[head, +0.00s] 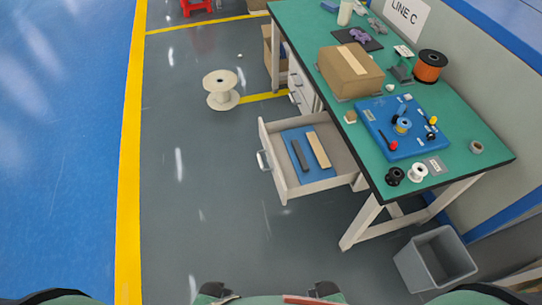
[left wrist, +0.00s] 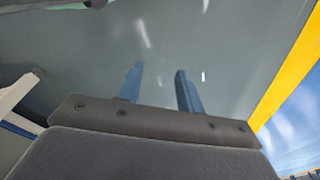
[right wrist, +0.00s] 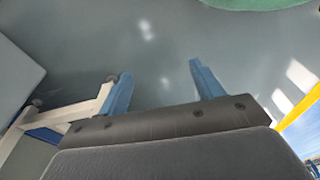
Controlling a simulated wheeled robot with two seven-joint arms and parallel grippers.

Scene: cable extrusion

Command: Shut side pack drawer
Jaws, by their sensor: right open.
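The side pack drawer (head: 273,170) is pulled out from the left side of the green-topped workbench (head: 450,150) in the head view. Its pale front faces left and carries a handle (head: 262,160). Inside, a blue liner holds a dark bar (head: 299,156) and a tan bar (head: 318,150). In the left wrist view my left gripper (left wrist: 160,69) has its blue fingers apart, with only grey floor between them. In the right wrist view my right gripper (right wrist: 159,69) is open and empty above the floor. Neither gripper touches the drawer.
A cable spool (head: 221,90) stands on the floor beyond the drawer. A grey bin (head: 435,260) stands at the lower right by a bench leg. A cardboard box (head: 350,72) and blue tray (head: 375,135) sit on the bench. The floor left of the drawer is clear.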

